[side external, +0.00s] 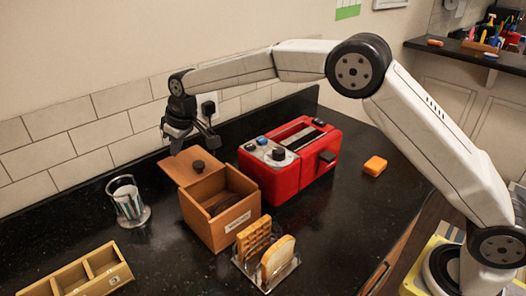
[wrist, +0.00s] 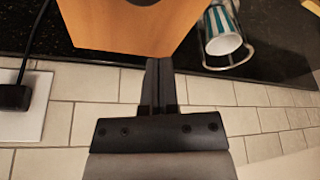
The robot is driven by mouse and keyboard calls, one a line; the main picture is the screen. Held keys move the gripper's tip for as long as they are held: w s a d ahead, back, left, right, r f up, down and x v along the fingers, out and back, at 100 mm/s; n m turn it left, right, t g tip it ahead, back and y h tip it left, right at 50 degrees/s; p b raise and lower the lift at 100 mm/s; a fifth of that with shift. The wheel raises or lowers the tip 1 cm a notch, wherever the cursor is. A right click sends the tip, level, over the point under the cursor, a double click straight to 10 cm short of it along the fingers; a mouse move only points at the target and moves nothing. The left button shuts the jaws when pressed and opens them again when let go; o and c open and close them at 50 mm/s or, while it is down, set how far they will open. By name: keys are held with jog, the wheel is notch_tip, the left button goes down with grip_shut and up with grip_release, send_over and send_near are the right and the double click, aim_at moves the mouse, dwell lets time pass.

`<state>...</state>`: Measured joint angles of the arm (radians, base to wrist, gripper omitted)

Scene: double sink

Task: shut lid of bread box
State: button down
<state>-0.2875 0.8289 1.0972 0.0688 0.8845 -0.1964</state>
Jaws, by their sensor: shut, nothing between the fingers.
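The wooden bread box (side external: 212,228) stands on the dark counter with a label on its front and its inside partly visible. Its lid (side external: 185,170), with a black knob (side external: 198,167), is open and tilted up at the back of the box. The lid (wrist: 130,28) fills the upper middle of the wrist view, its knob cut by the top edge. My gripper (side external: 177,148) is just above and behind the lid's raised edge. The fingers (wrist: 161,68) are together and empty, by the lid's edge in the wrist view. I cannot tell whether they touch it.
A red toaster (side external: 290,160) stands right of the box. A toast rack (side external: 268,262) with bread is in front. A metal holder with a striped cup (side external: 130,205) and a wooden tray (side external: 80,275) are left. An orange block (side external: 375,166) lies right. A tiled wall (side external: 65,150) is close behind.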

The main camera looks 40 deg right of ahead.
aim_at(187, 169)
jog(key=shift+x, duration=1.15)
jog(key=shift+s+d, duration=0.45)
jog(key=shift+s, duration=0.45)
jog(key=shift+s+d, duration=0.4)
jog(key=shift+s, duration=0.5)
jog(key=s, duration=1.2)
jog(key=shift+s, duration=0.5)
jog(key=shift+f, duration=0.1)
